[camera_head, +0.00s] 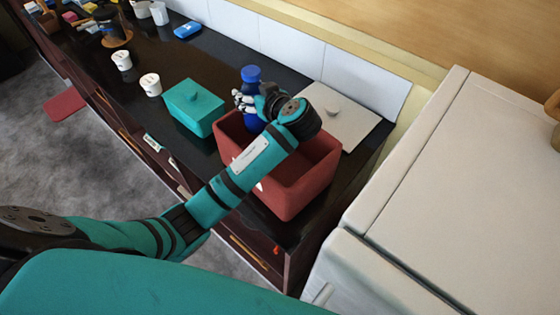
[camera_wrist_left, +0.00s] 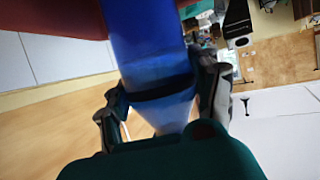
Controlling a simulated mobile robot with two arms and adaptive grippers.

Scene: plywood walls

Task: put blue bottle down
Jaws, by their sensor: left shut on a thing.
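The blue bottle (camera_head: 251,75) is upright in the head view, at the back left edge of a red box (camera_head: 299,188) on the dark counter. My left gripper (camera_head: 245,100) is shut on the bottle. The arm partly hides the box and the bottle's lower part, so I cannot tell whether the bottle touches the box floor. In the left wrist view the bottle (camera_wrist_left: 146,42) fills the middle, between the fingers of my left gripper (camera_wrist_left: 165,100). The right gripper is not in view.
White cups (camera_head: 150,84) stand farther left on the dark counter (camera_head: 225,60). A white appliance (camera_head: 455,190) stands at the right. Several items crowd the far left end.

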